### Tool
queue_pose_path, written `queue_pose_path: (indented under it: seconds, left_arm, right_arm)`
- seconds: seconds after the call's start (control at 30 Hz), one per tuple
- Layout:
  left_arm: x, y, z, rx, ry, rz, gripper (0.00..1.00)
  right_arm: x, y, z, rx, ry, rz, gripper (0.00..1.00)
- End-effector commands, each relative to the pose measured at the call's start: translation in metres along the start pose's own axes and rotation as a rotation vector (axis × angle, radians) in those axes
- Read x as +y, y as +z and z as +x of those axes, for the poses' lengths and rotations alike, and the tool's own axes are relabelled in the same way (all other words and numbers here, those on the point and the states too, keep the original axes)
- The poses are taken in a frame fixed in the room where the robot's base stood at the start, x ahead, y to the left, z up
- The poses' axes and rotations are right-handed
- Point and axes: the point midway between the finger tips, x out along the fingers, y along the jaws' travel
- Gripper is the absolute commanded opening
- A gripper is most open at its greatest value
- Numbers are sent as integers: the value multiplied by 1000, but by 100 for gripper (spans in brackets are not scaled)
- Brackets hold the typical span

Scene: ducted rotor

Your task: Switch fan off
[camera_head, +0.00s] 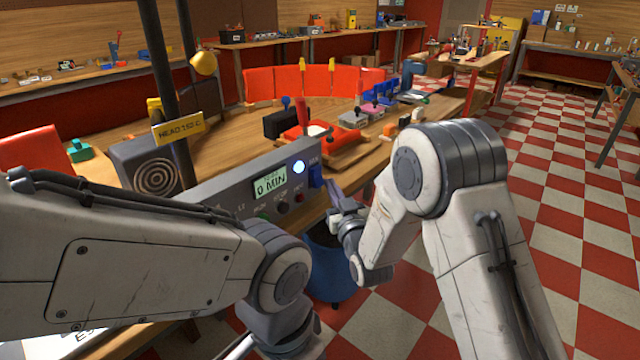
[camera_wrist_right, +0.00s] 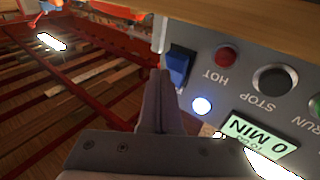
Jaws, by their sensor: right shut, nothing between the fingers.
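A grey control panel (camera_head: 225,190) runs along the near edge of the workbench. At its right end is a blue switch (camera_head: 316,176), which also shows in the right wrist view (camera_wrist_right: 180,68). Beside it a round white-blue light (camera_head: 299,167) is lit. My right gripper (camera_head: 334,190) is shut and empty, just off the panel's end. In the right wrist view its fingertips (camera_wrist_right: 160,75) are close beside the blue switch; I cannot tell whether they touch it. A dark box with a ringed round grille (camera_head: 157,177) stands behind the panel. My left arm crosses the foreground; its fingers are not visible.
The panel's display (camera_head: 270,183) reads 0 MIN. A red HOT lamp (camera_wrist_right: 225,57) and a dark STOP button (camera_wrist_right: 272,80) are near the switch. A blue bin (camera_head: 328,275) stands below my right gripper. Checkered floor is open at right.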

Motion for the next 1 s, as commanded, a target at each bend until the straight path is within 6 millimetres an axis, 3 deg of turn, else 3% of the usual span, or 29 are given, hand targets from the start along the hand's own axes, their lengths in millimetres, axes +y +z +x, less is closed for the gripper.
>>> queue_pose_path:
  seconds: [1.0]
  left_arm:
    - [-1,0,9,0,0,0,73]
  right_arm:
    - [-5,5,7,0,0,0,0]
